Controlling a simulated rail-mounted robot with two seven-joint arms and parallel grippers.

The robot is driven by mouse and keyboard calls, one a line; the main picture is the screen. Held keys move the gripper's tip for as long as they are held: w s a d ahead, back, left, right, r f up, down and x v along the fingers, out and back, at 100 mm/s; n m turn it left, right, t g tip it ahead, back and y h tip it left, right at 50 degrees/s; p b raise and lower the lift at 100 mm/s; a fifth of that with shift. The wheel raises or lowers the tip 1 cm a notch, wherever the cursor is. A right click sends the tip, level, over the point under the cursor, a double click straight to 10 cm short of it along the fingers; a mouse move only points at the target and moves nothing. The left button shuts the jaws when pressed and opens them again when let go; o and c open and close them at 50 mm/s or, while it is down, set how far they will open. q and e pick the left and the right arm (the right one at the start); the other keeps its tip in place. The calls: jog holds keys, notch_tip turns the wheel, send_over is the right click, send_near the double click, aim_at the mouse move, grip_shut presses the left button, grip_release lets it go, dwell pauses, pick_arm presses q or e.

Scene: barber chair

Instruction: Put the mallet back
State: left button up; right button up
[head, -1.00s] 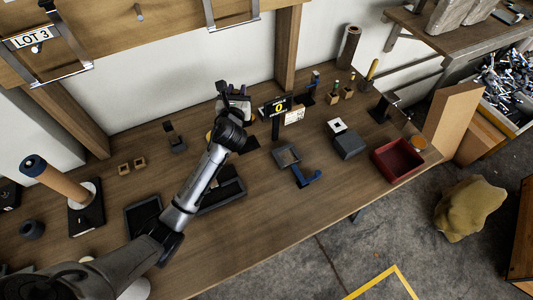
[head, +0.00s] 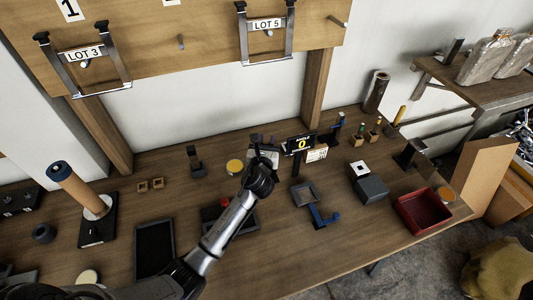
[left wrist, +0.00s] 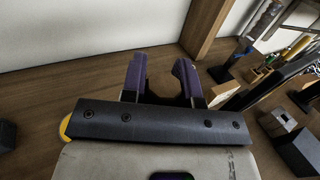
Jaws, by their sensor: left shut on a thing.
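My left gripper (head: 262,140) is over the back middle of the bench, just left of the small display reading 0. In the left wrist view its two purple-sided fingers (left wrist: 165,80) point away toward the wall. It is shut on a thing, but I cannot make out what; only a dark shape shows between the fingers. I cannot clearly pick out a mallet in either view. My right gripper is not in view.
Two metal wall holders, LOT 3 (head: 85,58) and LOT 5 (head: 266,28), hang empty on a board above. The display (head: 301,144), a yellow-topped round item (head: 235,166), a wooden-handled stand (head: 80,190) and a red tray (head: 424,211) occupy the bench.

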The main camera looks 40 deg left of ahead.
pick_arm(q)
notch_tip(320, 180, down, 4)
jog(key=shift+r+b, duration=0.15)
jog(key=shift+b, duration=0.75)
jog(key=shift+f, duration=0.4)
jog(key=shift+r, duration=0.1)
jog(key=shift+f, duration=0.2)
jog(key=o, duration=0.9)
jog(key=shift+o, duration=0.2)
jog(key=shift+r, duration=0.1)
